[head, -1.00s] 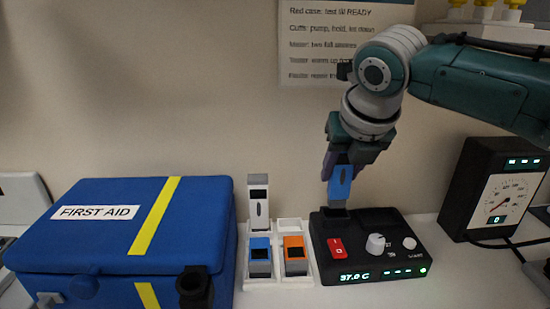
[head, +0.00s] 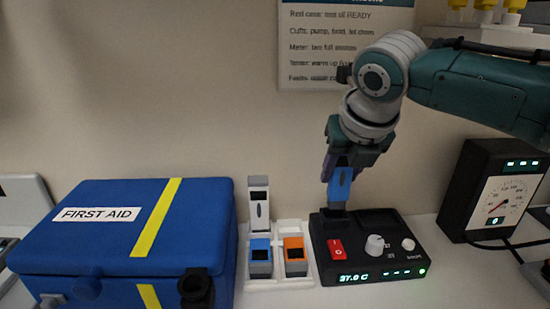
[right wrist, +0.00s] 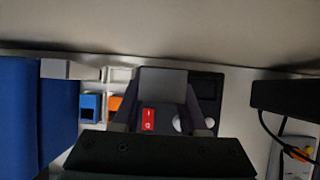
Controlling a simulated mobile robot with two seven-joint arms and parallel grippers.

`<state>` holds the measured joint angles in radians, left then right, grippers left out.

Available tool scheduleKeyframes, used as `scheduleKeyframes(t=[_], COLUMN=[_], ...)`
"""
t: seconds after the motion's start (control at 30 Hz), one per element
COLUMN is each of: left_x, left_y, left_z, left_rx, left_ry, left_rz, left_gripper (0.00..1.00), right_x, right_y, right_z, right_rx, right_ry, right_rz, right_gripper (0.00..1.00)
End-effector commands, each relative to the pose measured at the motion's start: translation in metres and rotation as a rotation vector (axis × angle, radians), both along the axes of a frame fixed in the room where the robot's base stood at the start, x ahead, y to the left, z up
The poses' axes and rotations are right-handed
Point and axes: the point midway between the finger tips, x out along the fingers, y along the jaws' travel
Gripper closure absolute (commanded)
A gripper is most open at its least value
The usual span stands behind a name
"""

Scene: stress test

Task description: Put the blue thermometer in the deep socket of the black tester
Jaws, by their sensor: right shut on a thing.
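My right gripper (head: 341,172) is shut on a blue thermometer (head: 339,188) and holds it about upright, pointing down. The thermometer's lower end is at the dark raised socket (head: 336,215) at the back left of the black tester (head: 382,250). I cannot tell how far inside it is. The tester has a red switch (head: 337,249), white knobs and a lit display reading 37.0 C. In the right wrist view the fingers stand over the tester's left part, around a grey block-like end (right wrist: 163,84). My left gripper is not in view.
A white rack (head: 281,284) just left of the tester holds a blue-topped unit (head: 261,255), an orange one (head: 295,255) and a tall white one (head: 258,203). A blue first aid case (head: 120,235) stands further left. A black gauge box (head: 490,195) stands right.

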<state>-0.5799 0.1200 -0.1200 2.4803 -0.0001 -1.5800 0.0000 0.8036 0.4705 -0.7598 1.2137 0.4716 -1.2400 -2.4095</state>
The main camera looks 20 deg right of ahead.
Motion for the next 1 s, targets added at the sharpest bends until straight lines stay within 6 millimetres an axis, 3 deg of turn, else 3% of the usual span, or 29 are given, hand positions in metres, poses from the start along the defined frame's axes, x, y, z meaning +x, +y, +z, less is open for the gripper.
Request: scheduleKeyframes(t=[1.0], left_x=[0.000], left_y=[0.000], left_z=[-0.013], left_rx=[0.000], left_ry=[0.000], left_rz=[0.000], left_gripper=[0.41], right_x=[0.000], right_y=[0.000], right_z=[-0.025], right_rx=[0.000], right_ry=[0.000], right_rz=[0.000], right_gripper=[1.00])
